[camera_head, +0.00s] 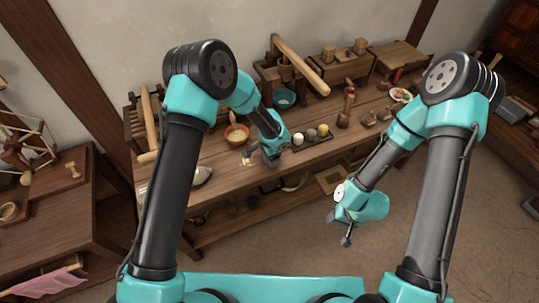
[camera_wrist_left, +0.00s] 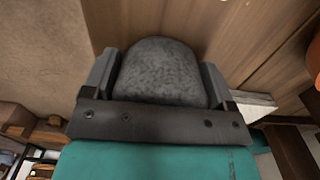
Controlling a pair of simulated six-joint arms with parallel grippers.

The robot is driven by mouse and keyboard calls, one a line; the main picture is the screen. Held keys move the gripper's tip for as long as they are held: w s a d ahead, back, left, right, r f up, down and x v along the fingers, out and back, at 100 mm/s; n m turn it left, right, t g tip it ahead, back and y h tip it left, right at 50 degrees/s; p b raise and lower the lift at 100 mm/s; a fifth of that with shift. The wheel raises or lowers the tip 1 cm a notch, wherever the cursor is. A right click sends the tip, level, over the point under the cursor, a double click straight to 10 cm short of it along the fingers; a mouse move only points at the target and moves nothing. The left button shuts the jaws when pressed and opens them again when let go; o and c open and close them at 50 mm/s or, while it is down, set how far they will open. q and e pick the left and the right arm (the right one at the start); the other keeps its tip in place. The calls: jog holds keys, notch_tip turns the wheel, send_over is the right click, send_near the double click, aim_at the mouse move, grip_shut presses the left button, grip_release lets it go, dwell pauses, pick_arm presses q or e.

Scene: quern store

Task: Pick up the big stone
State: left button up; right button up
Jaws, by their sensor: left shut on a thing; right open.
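The big stone (camera_wrist_left: 160,72) is grey, speckled and rounded. In the left wrist view it fills the space between the two fingers of my left gripper, which is shut on it. In the head view my left gripper (camera_head: 271,158) is at the front edge of the wooden bench (camera_head: 225,178), by the left end of a dark tray (camera_head: 318,141). The stone is hard to make out there, mostly hidden by the gripper. My right gripper (camera_head: 346,234) is open and empty, out in front of the bench above the floor.
The tray holds a white, a grey and a yellow round thing. Wooden tools crowd the bench's right half.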

pick_arm(q)
jog(key=shift+r, duration=0.1)
jog(key=shift+r, duration=1.45)
jog(key=shift+s+r, duration=0.2)
jog(key=shift+r, duration=0.1)
jog(key=s+r, duration=0.1)
jog(key=s, duration=1.4)
jog(key=shift+s+d+r, duration=0.15)
jog(key=shift+s+d, duration=0.15)
